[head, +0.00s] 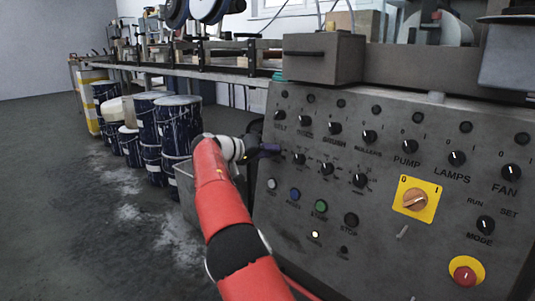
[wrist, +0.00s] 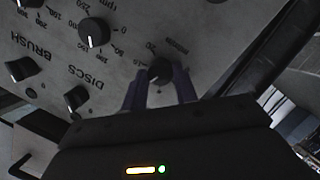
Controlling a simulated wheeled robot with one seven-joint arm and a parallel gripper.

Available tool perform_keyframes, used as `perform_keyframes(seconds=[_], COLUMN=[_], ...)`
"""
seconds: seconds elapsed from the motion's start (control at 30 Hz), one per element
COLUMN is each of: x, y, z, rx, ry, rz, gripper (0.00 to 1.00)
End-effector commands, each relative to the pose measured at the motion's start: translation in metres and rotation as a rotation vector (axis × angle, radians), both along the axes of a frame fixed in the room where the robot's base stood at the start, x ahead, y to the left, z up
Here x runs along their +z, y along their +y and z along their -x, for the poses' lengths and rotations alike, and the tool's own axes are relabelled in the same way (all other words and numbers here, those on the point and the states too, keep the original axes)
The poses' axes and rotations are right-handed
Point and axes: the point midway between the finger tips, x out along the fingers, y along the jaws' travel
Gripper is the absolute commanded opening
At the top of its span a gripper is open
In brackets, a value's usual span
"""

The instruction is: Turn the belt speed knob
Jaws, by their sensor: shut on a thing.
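The belt speed knob (wrist: 158,71) is a round dark knob with a scale and a unit label that looks like "m/min" beside it. In the wrist view it sits between the two purple fingers of my gripper (wrist: 158,88), which are shut on it. In the head view my gripper (head: 268,150) reaches the left end of the lower row of dial knobs and hides the belt speed knob. The knob's pointer and exact setting are hard to read.
The grey control panel (head: 385,229) carries several knobs close by, including the rpm dial (wrist: 93,33) and the DISCS switch (wrist: 76,98). Coloured push buttons, a yellow-plated switch (head: 415,199) and a red emergency button (head: 466,272) are lower. Blue drums (head: 178,124) stand left; floor there is open.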

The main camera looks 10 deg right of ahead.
Motion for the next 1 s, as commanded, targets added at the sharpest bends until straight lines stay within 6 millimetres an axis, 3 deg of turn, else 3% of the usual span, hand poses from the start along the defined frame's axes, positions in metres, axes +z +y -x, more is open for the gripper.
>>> perform_keyframes(seconds=[0.7,0.73,0.9,1.0], x=[-0.0010,-0.0010,-0.0007,-0.0004], y=[-0.0002,-0.0002,-0.0001,-0.0002], z=[0.0000,0.0000,0.0000,0.0000], rx=[-0.016,-0.016,-0.015,-0.015], ry=[-0.062,-0.062,-0.062,-0.062], rz=[-0.047,-0.047,-0.047,-0.046], gripper=[0.06,0.30,0.51,0.51])
